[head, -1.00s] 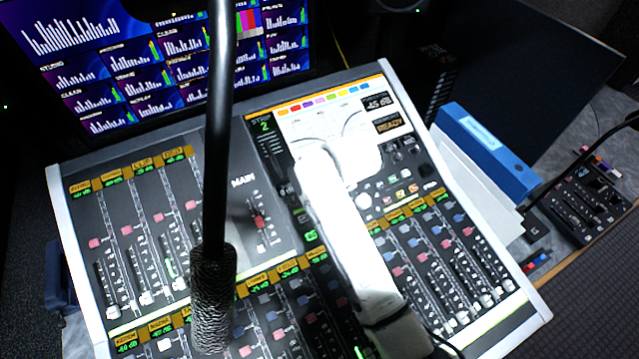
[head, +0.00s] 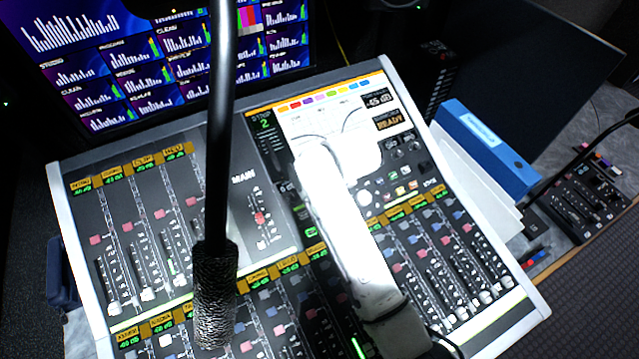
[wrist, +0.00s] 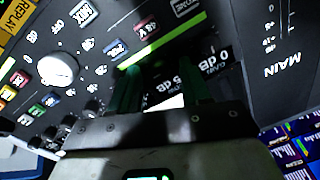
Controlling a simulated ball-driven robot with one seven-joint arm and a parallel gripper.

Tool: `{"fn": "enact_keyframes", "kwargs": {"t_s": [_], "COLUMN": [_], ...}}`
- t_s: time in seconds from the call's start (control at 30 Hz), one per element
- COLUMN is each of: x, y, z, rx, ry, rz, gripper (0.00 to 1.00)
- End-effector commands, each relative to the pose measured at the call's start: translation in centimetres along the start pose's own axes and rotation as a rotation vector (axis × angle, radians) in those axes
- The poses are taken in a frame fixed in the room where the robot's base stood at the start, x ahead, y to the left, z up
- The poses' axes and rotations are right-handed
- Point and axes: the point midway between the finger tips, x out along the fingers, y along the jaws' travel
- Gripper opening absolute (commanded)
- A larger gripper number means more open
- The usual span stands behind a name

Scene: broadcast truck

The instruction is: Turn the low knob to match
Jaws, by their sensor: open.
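The mixing console (head: 75,240) fills the middle of the head view. My white arm reaches across its middle and hides my gripper's jaws there. In the wrist view my gripper (wrist: 163,88) is open at the bottom middle, its dark fingers apart over the panel near the dB readouts (wrist: 212,62). Several small dark knobs (wrist: 92,108) sit left of my fingers. I cannot tell which knob is the low one. A small dB display (head: 376,100) sits above a READY display (head: 388,122).
A black gooseneck microphone (head: 214,290) crosses in front of the console's left part. A monitor (head: 150,60) stands behind. A blue binder (head: 485,140) and papers lie to the right, with a small control box (head: 585,205) beyond. Faders cover the console's lower half.

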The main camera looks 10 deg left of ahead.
Motion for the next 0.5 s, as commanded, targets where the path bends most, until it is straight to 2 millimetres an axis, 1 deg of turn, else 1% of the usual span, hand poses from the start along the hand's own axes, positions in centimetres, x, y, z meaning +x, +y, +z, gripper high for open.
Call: {"fn": "enact_keyframes", "kwargs": {"t_s": [0.13, 0.23, 0.5], "x": [-0.5, -1.8, -6.9], "y": [0.0, 0.0, 0.0], "z": [0.0, 0.0, -0.1], "rx": [0.0, 0.0, 0.0], "ry": [0.0, 0.002, 0.004], "rz": [0.0, -0.001, -0.002], "gripper": [0.47, 0.47, 0.47]}}
